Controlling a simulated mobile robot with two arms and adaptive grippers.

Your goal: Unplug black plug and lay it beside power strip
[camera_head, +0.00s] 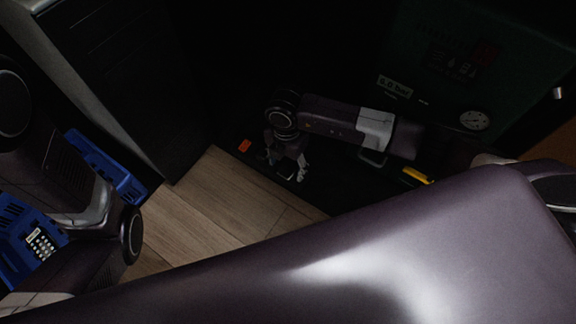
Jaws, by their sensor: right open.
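A long black strip, which looks like the power strip (256,155), lies along the edge of the wooden floor near the middle of the head view. An orange-red switch (244,146) shows at its left end. My right gripper (286,168) is open and points down over the strip, just right of the switch. I cannot tell whether its fingers touch anything. The black plug cannot be made out against the dark surroundings. My left arm is at the left edge, and its gripper does not show.
Blue crates (107,167) stand at the left beside a dark cabinet (115,70). A dark green unit with a round gauge (473,121) stands at the back right. A yellow item (416,175) lies near my right forearm. Bare wooden floor (215,205) is free left of the strip.

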